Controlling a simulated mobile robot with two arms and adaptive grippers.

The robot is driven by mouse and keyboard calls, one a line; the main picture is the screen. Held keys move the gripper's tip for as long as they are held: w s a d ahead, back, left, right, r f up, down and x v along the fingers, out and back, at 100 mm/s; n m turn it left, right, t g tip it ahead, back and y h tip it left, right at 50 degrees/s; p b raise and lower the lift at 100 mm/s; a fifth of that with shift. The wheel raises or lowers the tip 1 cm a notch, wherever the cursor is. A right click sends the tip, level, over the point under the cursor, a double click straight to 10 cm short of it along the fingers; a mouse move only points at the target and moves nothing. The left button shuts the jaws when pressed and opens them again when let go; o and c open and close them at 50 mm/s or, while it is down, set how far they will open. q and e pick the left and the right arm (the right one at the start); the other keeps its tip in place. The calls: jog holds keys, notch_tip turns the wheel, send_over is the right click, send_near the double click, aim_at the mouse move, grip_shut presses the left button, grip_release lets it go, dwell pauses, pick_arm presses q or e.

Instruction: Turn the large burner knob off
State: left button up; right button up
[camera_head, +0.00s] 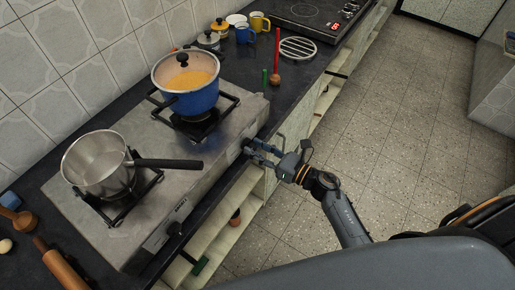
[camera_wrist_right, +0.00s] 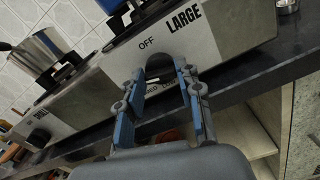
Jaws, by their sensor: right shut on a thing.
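The large burner knob (camera_wrist_right: 160,58) is on the stove's front panel, below the labels OFF and LARGE in the right wrist view. It is mostly covered by my fingers, so its pointer direction cannot be read. My right gripper (camera_head: 256,150) is at the right end of the stove front (camera_head: 215,175) in the head view. In the wrist view its two blue-padded fingers (camera_wrist_right: 157,72) stand on either side of the knob and are shut on it. A blue pot (camera_head: 190,92) with yellow contents sits on the large burner. My left gripper is not in view.
A steel saucepan (camera_head: 97,163) stands on the small burner, its black handle pointing right. The small burner knob (camera_wrist_right: 38,138) is at left in the wrist view. A red-handled utensil (camera_head: 276,58), mugs (camera_head: 259,22) and a trivet (camera_head: 298,48) are on the counter beyond. The floor (camera_head: 400,140) is clear.

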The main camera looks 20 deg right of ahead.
jog(key=m, duration=0.3)
jog(key=shift+m, duration=0.3)
jog(key=m, duration=0.3)
jog(key=shift+d+m, duration=0.1)
jog(key=shift+m, duration=0.2)
jog(key=m+p, duration=0.1)
jog(key=m, duration=0.2)
jog(key=shift+m, duration=0.4)
jog(key=shift+w+f+m+p, duration=0.15)
jog(key=shift+m+p, duration=0.15)
jog(key=shift+m, duration=1.8)
jog(key=o, duration=1.1)
jog(key=shift+o, duration=0.2)
jog(key=shift+d, duration=0.1)
